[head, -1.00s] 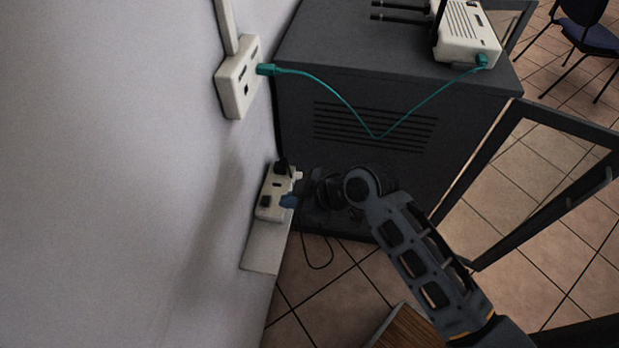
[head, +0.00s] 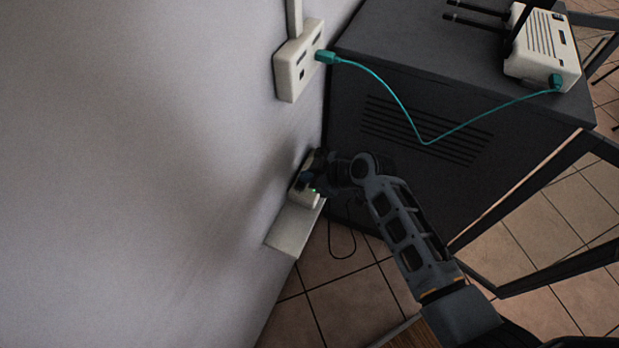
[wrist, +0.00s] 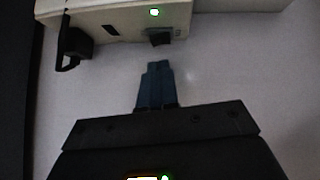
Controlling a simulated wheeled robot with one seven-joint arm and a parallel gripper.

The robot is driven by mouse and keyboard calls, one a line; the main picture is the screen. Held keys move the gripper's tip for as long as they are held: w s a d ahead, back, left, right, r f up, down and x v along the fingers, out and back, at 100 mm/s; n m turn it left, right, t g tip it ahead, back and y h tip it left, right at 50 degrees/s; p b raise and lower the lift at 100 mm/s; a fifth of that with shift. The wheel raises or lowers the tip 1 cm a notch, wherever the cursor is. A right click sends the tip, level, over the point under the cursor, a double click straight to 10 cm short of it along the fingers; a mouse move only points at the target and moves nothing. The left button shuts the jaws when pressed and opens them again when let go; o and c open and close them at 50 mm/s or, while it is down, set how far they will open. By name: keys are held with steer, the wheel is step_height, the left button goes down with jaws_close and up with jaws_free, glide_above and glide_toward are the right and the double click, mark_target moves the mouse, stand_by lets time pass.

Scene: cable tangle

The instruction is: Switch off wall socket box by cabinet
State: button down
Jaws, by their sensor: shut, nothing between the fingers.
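The white wall socket box (head: 304,198) sits low on the wall by the dark cabinet (head: 420,125). My arm partly hides it in the head view. In the wrist view the socket box (wrist: 120,20) fills the top, with a lit green light (wrist: 154,12), a black plug (wrist: 75,42) at its left and a small dark switch (wrist: 160,38) under the light. My gripper (wrist: 155,66) has its blue fingers together and empty, with the tips just below the switch in the picture. I cannot tell whether they touch it. In the head view my gripper (head: 308,180) is at the box.
A second white box (head: 298,62) is higher on the wall, with a teal cable (head: 385,88) running to a white router (head: 542,45) on the cabinet. A thin black cable (head: 343,255) hangs near the floor.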

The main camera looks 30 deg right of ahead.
mark_target(301, 184)
steer(key=shift+w+d+f, duration=0.1)
steer(key=shift+f, duration=1.05)
